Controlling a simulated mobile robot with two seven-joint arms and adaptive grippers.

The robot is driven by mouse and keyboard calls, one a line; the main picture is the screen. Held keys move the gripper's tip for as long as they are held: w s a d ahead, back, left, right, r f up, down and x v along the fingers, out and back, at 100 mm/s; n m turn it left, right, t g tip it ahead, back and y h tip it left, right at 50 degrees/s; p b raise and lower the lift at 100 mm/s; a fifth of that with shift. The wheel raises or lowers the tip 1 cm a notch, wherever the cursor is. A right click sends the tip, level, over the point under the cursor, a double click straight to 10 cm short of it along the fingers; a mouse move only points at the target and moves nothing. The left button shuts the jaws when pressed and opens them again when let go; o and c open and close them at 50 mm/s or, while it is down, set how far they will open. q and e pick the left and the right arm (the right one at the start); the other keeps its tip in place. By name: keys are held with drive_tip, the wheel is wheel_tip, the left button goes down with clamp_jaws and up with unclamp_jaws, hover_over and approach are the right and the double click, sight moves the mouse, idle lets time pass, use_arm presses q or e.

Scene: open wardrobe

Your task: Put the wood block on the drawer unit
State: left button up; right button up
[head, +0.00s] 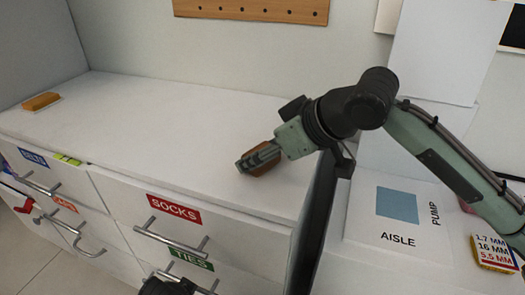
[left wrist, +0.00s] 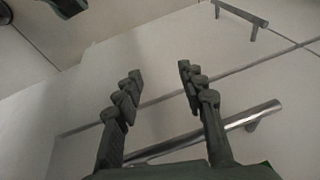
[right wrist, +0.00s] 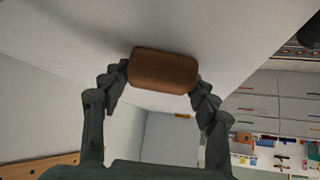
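The drawer unit (head: 180,120) has a white flat top and labelled drawer fronts. The wood block is a brown rounded piece (head: 265,167), partly hidden by my right gripper (head: 254,164) at the right part of the top. In the right wrist view the wood block (right wrist: 163,72) sits between both fingertips of my right gripper (right wrist: 163,82), which is shut on it. I cannot tell whether the block touches the top. My left gripper (left wrist: 160,85) is open and empty, in front of a bar handle (left wrist: 215,132). It barely shows in the head view at the bottom edge (head: 167,287).
An orange-brown piece (head: 42,101) lies at the far left of the top. A dark upright panel (head: 315,220) stands at the unit's right end. Beyond it are a white AISLE/PUMP box (head: 390,235) and a yellow-edged labelled box (head: 492,252). The middle of the top is clear.

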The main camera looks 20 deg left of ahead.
use_arm(q)
drive_tip(key=shift+s+f, duration=0.1)
drive_tip(key=shift+f, duration=0.1)
use_arm(e)
drive_tip(key=o, duration=0.4)
drive_tip(key=shift+o, duration=0.2)
drive_tip(key=shift+r, duration=0.1)
drive_tip(key=shift+d+r, duration=0.15)
drive_tip(key=shift+r, duration=0.1)
use_arm(q)
drive_tip(key=shift+d+f+p, duration=0.2)
drive_tip(key=shift+f+p, duration=0.15)
drive_tip(key=shift+f, duration=0.6)
use_arm(e)
drive_tip(key=v, duration=1.1)
drive_tip(key=shift+d, duration=0.15)
drive_tip(key=shift+s+r, duration=0.15)
